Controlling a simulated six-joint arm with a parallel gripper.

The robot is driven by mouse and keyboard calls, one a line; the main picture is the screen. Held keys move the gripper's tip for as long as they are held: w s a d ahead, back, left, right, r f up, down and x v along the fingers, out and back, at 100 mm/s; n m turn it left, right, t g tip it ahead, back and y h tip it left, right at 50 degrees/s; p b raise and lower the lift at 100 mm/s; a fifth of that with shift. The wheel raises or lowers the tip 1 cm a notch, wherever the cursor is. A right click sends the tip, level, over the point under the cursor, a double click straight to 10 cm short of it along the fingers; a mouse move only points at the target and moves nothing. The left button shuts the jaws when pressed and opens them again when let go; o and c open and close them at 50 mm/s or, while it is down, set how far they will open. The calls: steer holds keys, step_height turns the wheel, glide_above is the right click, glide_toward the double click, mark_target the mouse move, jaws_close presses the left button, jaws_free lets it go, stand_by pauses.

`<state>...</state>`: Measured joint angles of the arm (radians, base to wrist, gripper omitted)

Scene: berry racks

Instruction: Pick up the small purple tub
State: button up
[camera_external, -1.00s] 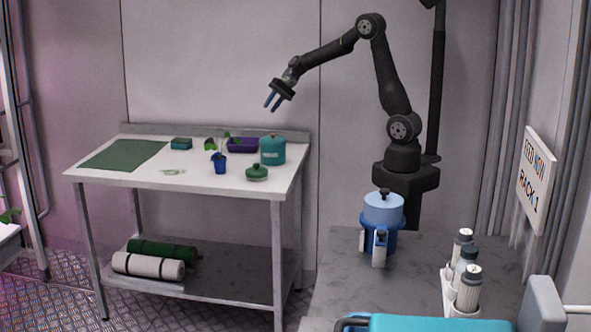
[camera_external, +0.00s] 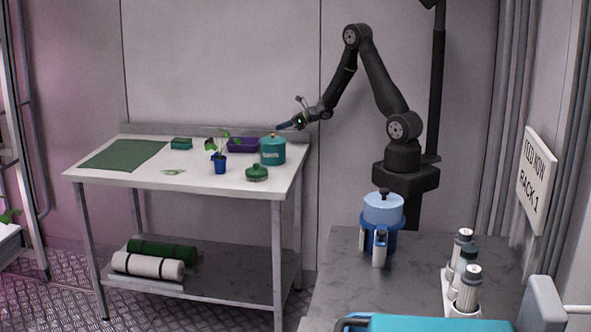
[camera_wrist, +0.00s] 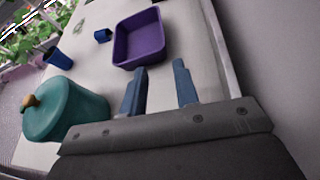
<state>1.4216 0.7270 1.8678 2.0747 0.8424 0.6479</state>
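The small purple tub (camera_external: 243,145) sits on the white table (camera_external: 140,177), towards its back right, behind the teal canister. In the wrist view the tub (camera_wrist: 138,40) is an open, empty rectangular tray just beyond my fingertips. My gripper (camera_external: 279,127) is above the back right of the table, close to the tub and pointing left. In the wrist view my gripper (camera_wrist: 160,68) has its two blue fingers apart with nothing between them. The fingers do not appear to touch the tub.
A teal canister (camera_external: 272,152) stands right of the tub, near my gripper. A green mat (camera_external: 122,156) lies left. The wall rises close behind the table.

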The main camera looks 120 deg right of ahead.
steer(key=x, duration=1)
steer(key=shift+x, duration=2.9)
steer(key=shift+s+d, duration=0.15)
jaws_close()
